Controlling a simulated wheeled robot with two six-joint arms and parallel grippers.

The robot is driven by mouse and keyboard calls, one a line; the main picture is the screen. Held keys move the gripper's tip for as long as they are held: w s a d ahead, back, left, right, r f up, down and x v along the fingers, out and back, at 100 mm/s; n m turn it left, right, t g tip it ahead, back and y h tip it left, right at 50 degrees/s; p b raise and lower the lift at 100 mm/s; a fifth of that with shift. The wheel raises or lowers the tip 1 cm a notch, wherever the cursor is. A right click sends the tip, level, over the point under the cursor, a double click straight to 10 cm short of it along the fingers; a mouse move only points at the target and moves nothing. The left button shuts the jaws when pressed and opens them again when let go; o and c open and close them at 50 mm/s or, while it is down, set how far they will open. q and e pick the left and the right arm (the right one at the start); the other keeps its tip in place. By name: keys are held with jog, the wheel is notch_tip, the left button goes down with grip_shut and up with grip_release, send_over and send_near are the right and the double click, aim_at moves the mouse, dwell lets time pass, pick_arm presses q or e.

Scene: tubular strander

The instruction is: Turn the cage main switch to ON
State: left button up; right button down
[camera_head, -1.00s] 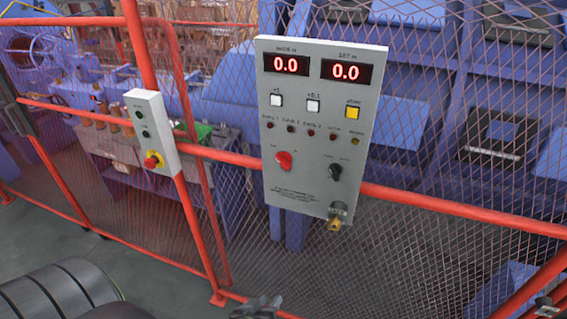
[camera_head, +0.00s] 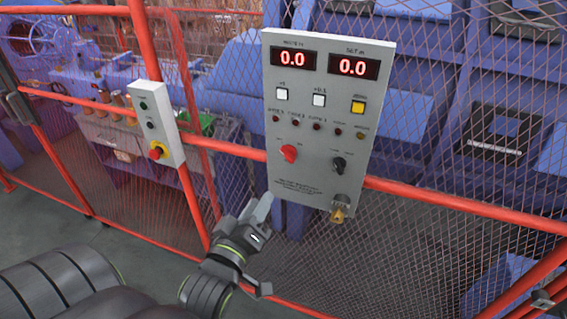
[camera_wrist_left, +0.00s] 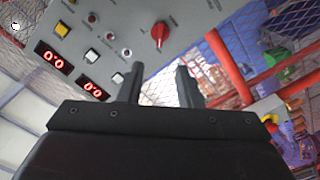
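The red rotary switch (camera_head: 289,153) sits at the lower left of the grey control panel (camera_head: 315,190). Its small labels are too blurred to read, and I cannot tell which mark it points to. My left gripper (camera_head: 258,207) is in front of the fence, below and left of the switch, apart from it. In the left wrist view, the gripper (camera_wrist_left: 161,88) has its two fingers spread with nothing between them. The red switch (camera_wrist_left: 160,33) shows beyond the gap there. My right gripper is not in view.
The panel also has a black knob (camera_head: 338,164), a brass key lock (camera_head: 338,212), push buttons and two red displays reading 0.0. A box with a red emergency stop (camera_head: 157,152) hangs to the left. A red rail (camera_head: 440,200) and wire mesh run behind the panel.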

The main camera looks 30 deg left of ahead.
aim_at(286, 157)
pick_arm(q)
jog(key=p+x, duration=0.3)
jog(key=x, duration=1)
jog(key=shift+w+a, duration=0.15)
jog(key=shift+w, duration=0.2)
jog(key=shift+w+a, duration=0.15)
jog(key=shift+w, duration=0.45)
jog(key=shift+f, duration=0.1)
grip_shut()
